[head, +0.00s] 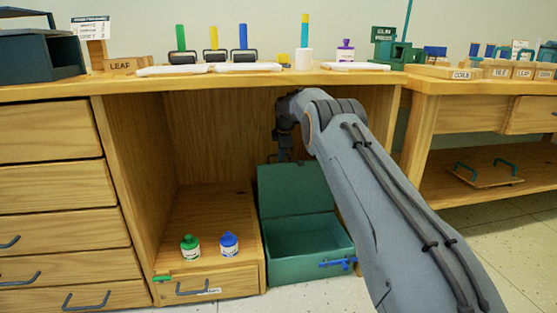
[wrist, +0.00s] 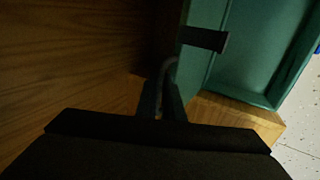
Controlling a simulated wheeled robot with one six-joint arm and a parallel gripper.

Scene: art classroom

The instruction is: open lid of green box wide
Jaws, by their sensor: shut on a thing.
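My gripper (head: 287,152) is at the lid's top edge. In the wrist view my gripper (wrist: 163,100) is shut on a thin grey curved handle (wrist: 169,68) beside the green lid (wrist: 190,65). The open box (wrist: 262,50) lies to the right there. The exact grip is dark and partly hidden.
A blue latch (head: 338,263) is on the box's front. A low wooden drawer unit (head: 213,281) with a green bottle (head: 190,247) and a blue bottle (head: 229,244) stands close left. Open floor (head: 500,240) lies right.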

